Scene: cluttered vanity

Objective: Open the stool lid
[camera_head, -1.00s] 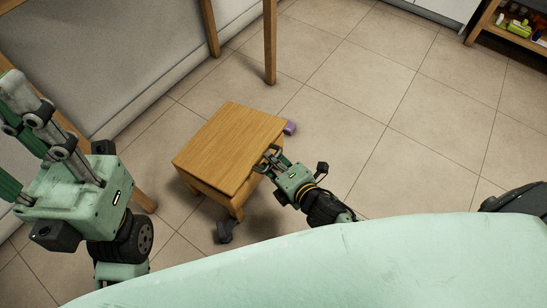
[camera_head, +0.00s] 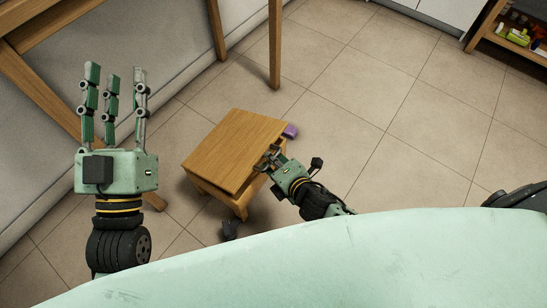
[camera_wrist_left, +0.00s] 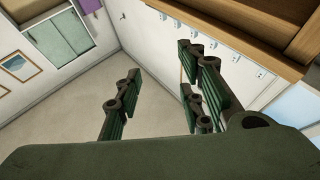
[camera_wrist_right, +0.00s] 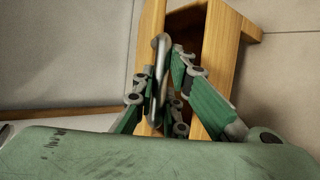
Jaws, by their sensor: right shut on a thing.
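The wooden stool (camera_head: 207,190) stands on the floor in the middle of the head view, its flat lid (camera_head: 232,148) on top. In the right wrist view a dark gap shows between the lid's edge (camera_wrist_right: 152,25) and the stool body (camera_wrist_right: 220,50). My right gripper (camera_head: 268,160) is at the lid's right edge. Its fingers are closed around a grey rounded metal piece at that edge; the exact contact is partly hidden. My left gripper (camera_head: 112,95) is raised at the left, fingers apart, empty and away from the stool.
A wooden table's legs (camera_head: 274,50) stand behind the stool, by the wall. A small purple thing (camera_head: 290,131) lies on the floor beside the stool. A shelf with bottles (camera_head: 515,38) is at the far right. The tiled floor (camera_head: 400,130) to the right is clear.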

